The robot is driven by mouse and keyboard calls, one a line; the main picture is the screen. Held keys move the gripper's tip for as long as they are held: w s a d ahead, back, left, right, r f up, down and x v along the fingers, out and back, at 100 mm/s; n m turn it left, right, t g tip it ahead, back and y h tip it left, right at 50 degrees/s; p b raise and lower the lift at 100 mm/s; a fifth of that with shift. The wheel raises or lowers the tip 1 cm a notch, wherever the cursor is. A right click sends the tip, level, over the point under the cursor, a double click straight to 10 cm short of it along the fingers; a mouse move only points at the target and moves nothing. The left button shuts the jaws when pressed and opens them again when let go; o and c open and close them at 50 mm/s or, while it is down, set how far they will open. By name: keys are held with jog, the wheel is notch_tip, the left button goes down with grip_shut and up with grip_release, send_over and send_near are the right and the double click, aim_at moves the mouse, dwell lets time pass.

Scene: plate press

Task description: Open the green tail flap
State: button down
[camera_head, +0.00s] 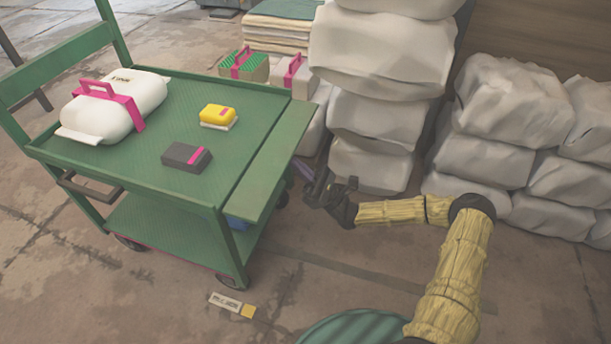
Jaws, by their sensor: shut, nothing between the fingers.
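The green tail flap (270,165) is a long panel along the right end of the green cart (140,178). It looks raised, roughly level with the cart top, with a seam between them. My gripper (309,184) is just right of the flap's outer edge and appears lower than it. Its fingers are dark and small in the picture, shut with nothing held. I cannot tell whether they touch the flap. The flap's underside and any catch are hidden.
On the cart lie a white sack with a pink handle (112,103), a yellow block (218,115) and a dark grey block (187,156). Stacked white sacks (375,120) stand close behind my gripper. More sacks (515,110) fill the right. Floor before the cart is mostly clear.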

aim_at(295, 151)
jog(key=shift+r, duration=0.75)
jog(key=r+h+p, duration=0.1)
jog(key=p, duration=0.3)
jog(key=r+h+p, duration=0.1)
jog(key=p, duration=0.4)
jog(key=r+g+h+p, duration=0.1)
jog(key=p, duration=0.3)
jog(key=shift+s+d, duration=0.1)
jog(key=shift+d, duration=0.2)
jog(key=shift+f, duration=0.15)
